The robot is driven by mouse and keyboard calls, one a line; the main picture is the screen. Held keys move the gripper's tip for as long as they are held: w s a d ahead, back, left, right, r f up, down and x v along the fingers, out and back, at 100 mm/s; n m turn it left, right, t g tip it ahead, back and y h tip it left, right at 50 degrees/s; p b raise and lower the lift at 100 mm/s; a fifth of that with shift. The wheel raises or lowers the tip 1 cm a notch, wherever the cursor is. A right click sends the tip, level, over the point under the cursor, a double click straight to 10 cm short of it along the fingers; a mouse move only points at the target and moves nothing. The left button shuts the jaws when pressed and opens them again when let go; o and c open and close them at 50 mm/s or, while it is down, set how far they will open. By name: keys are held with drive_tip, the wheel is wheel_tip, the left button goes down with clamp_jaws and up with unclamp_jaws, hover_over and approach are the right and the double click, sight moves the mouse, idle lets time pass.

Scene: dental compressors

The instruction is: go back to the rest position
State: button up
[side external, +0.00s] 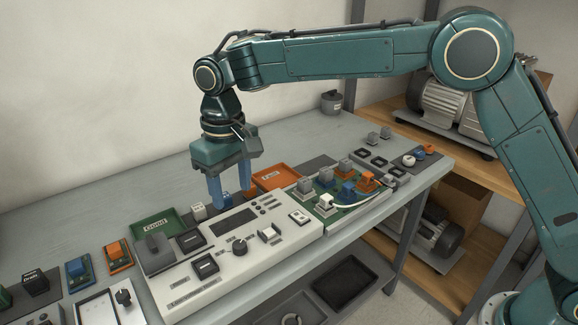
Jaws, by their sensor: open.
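My gripper (230,186) hangs from the teal arm, pointing down, with its two blue fingers apart. It is above the back edge of the white control panel (215,262), near the middle of the bench. Nothing shows between the fingers. A small white block (199,211) and a blue piece behind the panel sit close to the fingertips. I cannot tell from this view how far the fingertips are above the bench.
A green tray (155,226) and an orange tray (275,176) flank the gripper. A green board (325,205) with several coloured blocks lies right of the panel. Blue and orange switches (118,256) stand at left. The grey bench (110,198) is bare at the back left. Compressors (450,100) fill wooden shelves at right.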

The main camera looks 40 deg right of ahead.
drive_tip(key=s+d+r+m+t, duration=0.1)
drive_tip(key=s+d+r, duration=0.5)
drive_tip(key=d, duration=0.3)
drive_tip(key=s+d+r+t, duration=0.2)
drive_tip(key=s+d+r, duration=0.4)
drive_tip(key=d, duration=0.2)
drive_tip(key=s+d+f+t, duration=0.1)
drive_tip(key=s+d, duration=0.2)
drive_tip(key=s, duration=0.3)
drive_tip(key=s+d+f+m, duration=0.1)
drive_tip(key=s+d+f, duration=0.1)
drive_tip(key=s, duration=0.4)
drive_tip(key=s+d+f+t, duration=0.1)
drive_tip(key=s+d, duration=0.4)
drive_tip(key=s, duration=0.1)
drive_tip(key=shift+s+f+m+t, duration=0.25)
drive_tip(key=shift+s+m+t, duration=0.05)
drive_tip(key=shift+m, duration=0.1)
